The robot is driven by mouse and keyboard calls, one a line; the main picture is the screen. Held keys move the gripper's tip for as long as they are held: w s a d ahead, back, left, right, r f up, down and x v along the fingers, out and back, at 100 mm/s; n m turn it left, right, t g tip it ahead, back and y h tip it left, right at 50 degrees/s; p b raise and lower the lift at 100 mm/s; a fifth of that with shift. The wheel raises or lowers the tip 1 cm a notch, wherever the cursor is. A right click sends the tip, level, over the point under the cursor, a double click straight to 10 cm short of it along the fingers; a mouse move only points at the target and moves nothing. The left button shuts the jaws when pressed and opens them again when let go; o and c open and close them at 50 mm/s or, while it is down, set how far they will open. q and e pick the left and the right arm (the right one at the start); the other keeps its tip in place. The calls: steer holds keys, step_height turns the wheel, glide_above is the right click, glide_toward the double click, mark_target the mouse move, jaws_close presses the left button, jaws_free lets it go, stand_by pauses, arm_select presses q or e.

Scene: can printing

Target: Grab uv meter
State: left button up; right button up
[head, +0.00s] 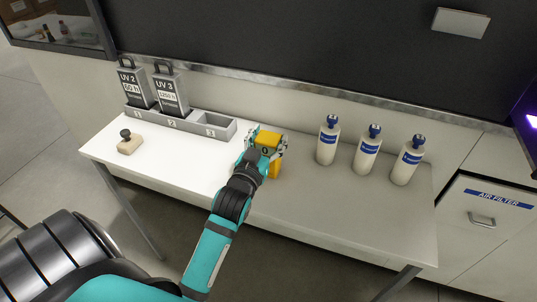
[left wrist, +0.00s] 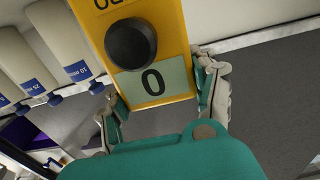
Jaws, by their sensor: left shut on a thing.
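The UV meter (head: 274,169) is a yellow box near the middle of the white table, partly hidden by my gripper in the head view. In the left wrist view the UV meter (left wrist: 174,28) shows a black knob and a pale display reading 0. My left gripper (head: 267,143) is shut on it, with one finger on each side of its body in the left wrist view (left wrist: 160,92). I cannot tell whether the meter touches the table. My right gripper is not in view.
Three white bottles (head: 367,152) stand right of the meter. An air filter drawer (head: 482,219) is far right.

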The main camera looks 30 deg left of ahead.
arm_select(q)
steer(key=c, duration=0.6)
steer(key=shift+r, duration=0.1)
steer(key=shift+c, duration=0.2)
